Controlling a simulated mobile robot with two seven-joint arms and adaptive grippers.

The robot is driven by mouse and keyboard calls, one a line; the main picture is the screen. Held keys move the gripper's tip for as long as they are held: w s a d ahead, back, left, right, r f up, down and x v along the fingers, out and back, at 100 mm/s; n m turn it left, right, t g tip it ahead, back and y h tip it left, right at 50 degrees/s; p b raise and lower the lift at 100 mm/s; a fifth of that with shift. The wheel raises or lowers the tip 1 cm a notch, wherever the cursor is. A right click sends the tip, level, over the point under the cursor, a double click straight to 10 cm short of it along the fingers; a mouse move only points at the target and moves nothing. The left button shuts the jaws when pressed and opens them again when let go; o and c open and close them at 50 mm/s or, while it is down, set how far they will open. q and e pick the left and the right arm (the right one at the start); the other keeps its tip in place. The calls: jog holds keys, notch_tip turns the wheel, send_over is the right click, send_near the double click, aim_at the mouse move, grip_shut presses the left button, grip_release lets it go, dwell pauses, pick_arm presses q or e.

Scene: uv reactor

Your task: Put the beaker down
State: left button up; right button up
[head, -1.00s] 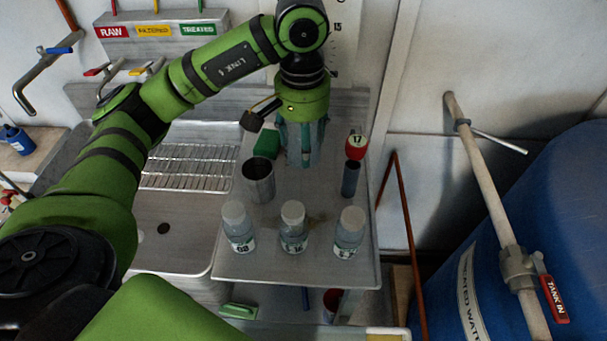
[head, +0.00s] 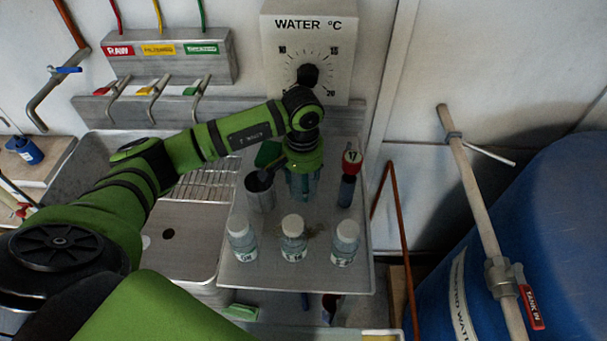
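My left gripper (head: 303,178) points down over the back middle of the steel tray (head: 246,272). A clear, bluish glass beaker (head: 304,190) shows at its fingers, and the gripper looks shut on it. The beaker is upright and low over the tray; I cannot tell whether its base touches. The wrist hides its rim. My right gripper is not in view.
A steel cup (head: 260,196) stands close left of the beaker. A dark cylinder (head: 346,192) with a red top stands right. Three capped bottles, left (head: 242,241), middle (head: 293,240) and right (head: 344,243), line the front. A green block (head: 268,154) is behind.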

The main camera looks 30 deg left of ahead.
pick_arm(q)
jog(key=shift+f+b, duration=0.25)
jog(key=shift+b, duration=0.1)
jog(key=o, duration=1.2)
jog(key=shift+r+p, duration=0.3)
jog(key=shift+p, duration=0.05)
jog(key=shift+w+r+b, duration=0.1)
jog(key=shift+r+b, duration=0.2)
jog(key=shift+s+r+b, duration=0.2)
jog(key=shift+r+b, duration=0.75)
jog(key=shift+r, duration=2.4)
